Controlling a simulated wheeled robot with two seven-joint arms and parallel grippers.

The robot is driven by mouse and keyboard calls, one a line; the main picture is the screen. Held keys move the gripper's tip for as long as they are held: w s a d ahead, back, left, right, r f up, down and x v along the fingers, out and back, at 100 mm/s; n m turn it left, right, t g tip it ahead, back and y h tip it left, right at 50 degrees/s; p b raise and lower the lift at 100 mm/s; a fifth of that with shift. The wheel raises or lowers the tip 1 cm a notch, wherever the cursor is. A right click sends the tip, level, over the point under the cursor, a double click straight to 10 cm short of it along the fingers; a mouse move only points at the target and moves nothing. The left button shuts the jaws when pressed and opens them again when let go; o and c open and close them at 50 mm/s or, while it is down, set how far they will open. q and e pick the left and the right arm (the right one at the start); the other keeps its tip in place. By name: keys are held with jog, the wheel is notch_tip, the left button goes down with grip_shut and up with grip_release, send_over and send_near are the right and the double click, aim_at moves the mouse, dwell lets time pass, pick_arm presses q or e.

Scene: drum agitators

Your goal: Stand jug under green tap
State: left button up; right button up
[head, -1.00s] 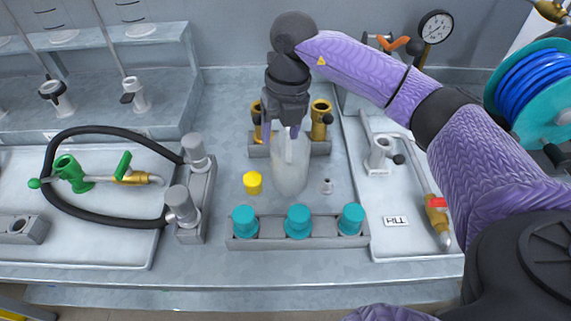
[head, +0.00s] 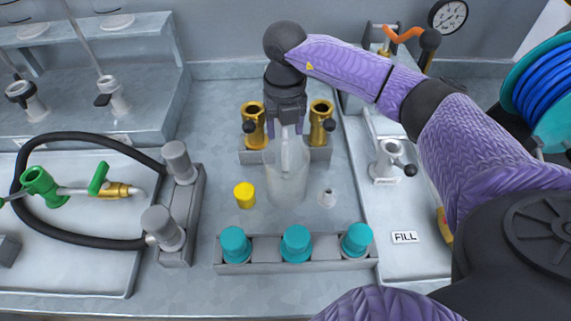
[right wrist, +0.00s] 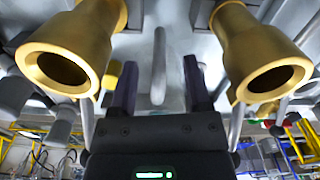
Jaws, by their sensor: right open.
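A clear, see-through jug (head: 287,188) stands upright on the grey bench, behind the row of teal caps. My right gripper (head: 288,128) is above its back part, pointing down. In the right wrist view, the open fingers (right wrist: 159,82) are on either side of the jug's upright handle (right wrist: 158,62), with gaps visible on both sides. The green tap (head: 98,180) is at the left, with a green lever, a brass body and a short spout over a pale tray. My left gripper is not in view.
Two brass fittings (head: 254,125) stand close behind the jug. A FILL sign (head: 405,237) lies right.

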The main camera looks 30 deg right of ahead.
aim_at(286, 167)
notch_tip(286, 167, down, 3)
jog(key=shift+f, duration=0.1)
jog(key=shift+r, duration=0.2)
grip_shut()
